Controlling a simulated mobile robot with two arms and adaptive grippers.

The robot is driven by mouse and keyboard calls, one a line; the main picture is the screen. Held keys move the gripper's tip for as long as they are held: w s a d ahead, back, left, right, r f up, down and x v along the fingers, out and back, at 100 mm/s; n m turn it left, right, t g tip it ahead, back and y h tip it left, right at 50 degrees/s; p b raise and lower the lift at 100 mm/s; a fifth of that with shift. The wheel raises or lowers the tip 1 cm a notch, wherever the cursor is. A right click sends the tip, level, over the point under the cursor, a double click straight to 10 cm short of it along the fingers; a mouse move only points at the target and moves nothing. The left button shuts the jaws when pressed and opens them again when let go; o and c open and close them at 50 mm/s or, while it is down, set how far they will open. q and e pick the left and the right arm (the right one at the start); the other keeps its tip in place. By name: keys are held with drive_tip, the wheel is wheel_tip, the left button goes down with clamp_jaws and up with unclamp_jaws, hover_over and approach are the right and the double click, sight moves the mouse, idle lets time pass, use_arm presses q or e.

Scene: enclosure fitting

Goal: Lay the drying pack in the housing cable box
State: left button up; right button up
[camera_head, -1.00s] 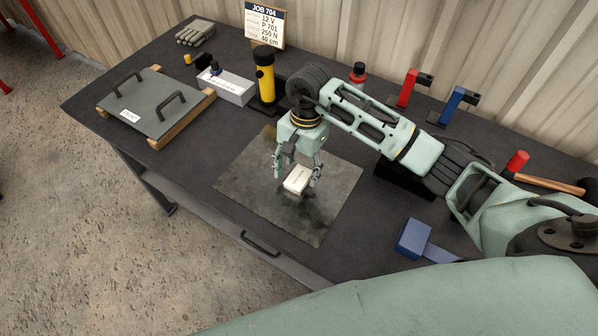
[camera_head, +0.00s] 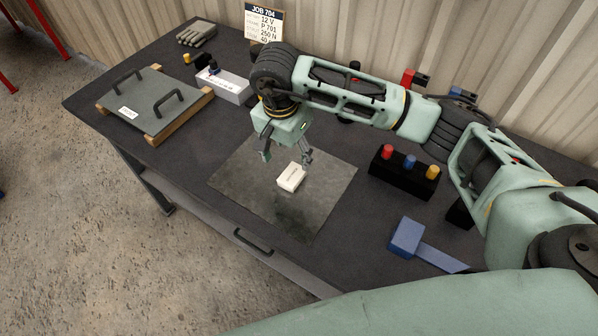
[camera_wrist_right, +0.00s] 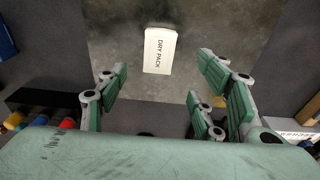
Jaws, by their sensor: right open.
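The drying pack (camera_head: 291,177) is a small white block lying on the grey mat (camera_head: 310,219). In the right wrist view the pack (camera_wrist_right: 160,50) shows the print "DRY PACK" and lies beyond the fingertips. My right gripper (camera_head: 287,157) is open and empty, above the pack and apart from it. Its spread fingers also show in the wrist view (camera_wrist_right: 162,88). I cannot make out which thing is the housing cable box. My left gripper is not in view.
A grey handled plate (camera_head: 180,118) on wooden strips and a white labelled box (camera_head: 233,91) stand at the left. A black block (camera_head: 402,180) with coloured knobs and a blue hammer-shaped tool (camera_head: 407,236) lie at the right. A job sign (camera_head: 264,22) stands at the back.

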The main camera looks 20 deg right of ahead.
sight(292, 175)
drive_tip(key=shift+f+p, duration=0.3)
drive_tip(key=shift+f, duration=0.65)
drive_tip(key=f+p, duration=0.2)
drive_tip(key=f, duration=0.1)
drive_tip(key=f+p, duration=0.1)
drive_tip(key=f, duration=0.1)
drive_tip(key=shift+d+f, duration=0.2)
drive_tip(key=shift+d, duration=0.05)
drive_tip(key=shift+w+f, duration=0.1)
drive_tip(key=shift+f, duration=0.35)
drive_tip(key=c, duration=1.4)
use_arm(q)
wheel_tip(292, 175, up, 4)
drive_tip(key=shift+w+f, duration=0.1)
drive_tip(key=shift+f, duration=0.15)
use_arm(e)
drive_tip(key=shift+o, duration=0.2)
drive_tip(key=shift+r, duration=0.1)
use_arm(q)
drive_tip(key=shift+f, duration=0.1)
use_arm(e)
drive_tip(key=shift+r, duration=0.1)
